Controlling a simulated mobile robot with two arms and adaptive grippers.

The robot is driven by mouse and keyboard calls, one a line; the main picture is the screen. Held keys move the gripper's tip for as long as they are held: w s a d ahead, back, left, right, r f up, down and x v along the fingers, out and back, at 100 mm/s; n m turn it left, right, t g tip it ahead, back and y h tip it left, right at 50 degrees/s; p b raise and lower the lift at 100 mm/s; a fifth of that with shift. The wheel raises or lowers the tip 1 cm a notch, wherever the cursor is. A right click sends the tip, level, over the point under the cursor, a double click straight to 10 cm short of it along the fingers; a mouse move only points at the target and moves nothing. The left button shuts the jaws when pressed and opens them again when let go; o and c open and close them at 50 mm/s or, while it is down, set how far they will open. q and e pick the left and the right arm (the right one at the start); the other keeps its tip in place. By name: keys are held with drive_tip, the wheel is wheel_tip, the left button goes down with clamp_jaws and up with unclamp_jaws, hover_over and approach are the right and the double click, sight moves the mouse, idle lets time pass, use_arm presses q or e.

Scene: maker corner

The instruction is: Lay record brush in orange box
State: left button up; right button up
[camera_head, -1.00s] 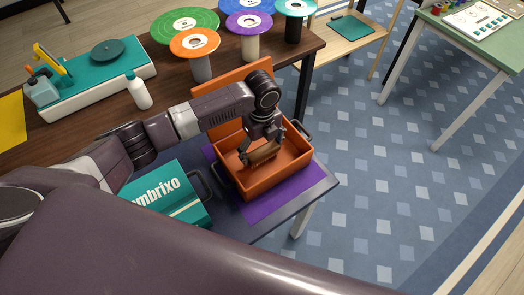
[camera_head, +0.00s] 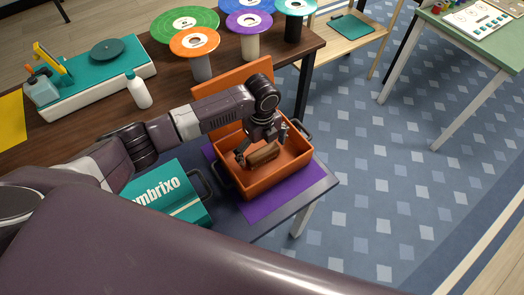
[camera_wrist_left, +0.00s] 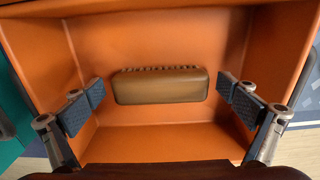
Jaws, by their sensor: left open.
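The record brush (camera_head: 262,154) is a brown block with a row of bristles along one edge. It lies inside the orange box (camera_head: 262,191), and in the left wrist view the brush (camera_wrist_left: 160,86) rests on the box floor, clear of the side walls. The orange box also fills most of the left wrist view (camera_wrist_left: 150,142), and its lid stands open at the back. My left gripper (camera_head: 263,146) is open above the brush. In the left wrist view, its pads stand apart on both sides of the brush with gaps. My right gripper is not in view.
The box stands on a purple mat (camera_head: 245,208) on a dark table. A teal case (camera_head: 165,190) lies to its left. Behind, a wooden table holds a white bottle (camera_head: 138,92), a turntable (camera_head: 95,82) and several coloured records on stands, including an orange one (camera_head: 195,41).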

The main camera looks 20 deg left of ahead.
sight(262, 151)
use_arm(q)
wheel_tip(262, 151, up, 12)
idle(0.4)
idle(0.5)
